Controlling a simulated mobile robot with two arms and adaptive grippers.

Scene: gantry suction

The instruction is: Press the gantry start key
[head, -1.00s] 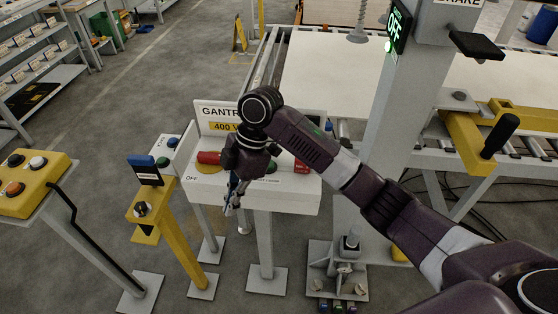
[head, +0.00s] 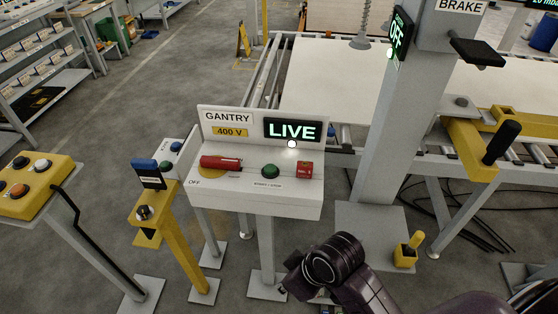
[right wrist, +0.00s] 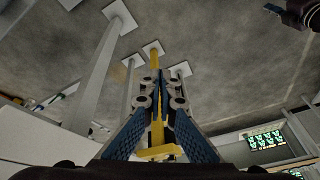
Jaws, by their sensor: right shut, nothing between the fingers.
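The gantry console (head: 255,206) stands in the middle of the head view. Its back panel reads GANTRY and 400 V, and its display (head: 292,130) shows LIVE in green. The lettering by the green button is too small to read surely. My right gripper is below and in front of the console, its fingers hidden in the head view. In the right wrist view its fingers (right wrist: 158,88) are closed together and empty.
A yellow post with a blue-topped box (head: 148,174) stands left of the console. A yellow button box (head: 28,188) is farther left. A grey column (head: 392,130) with an OFF sign and a roller table with a white sheet (head: 335,85) stand behind right.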

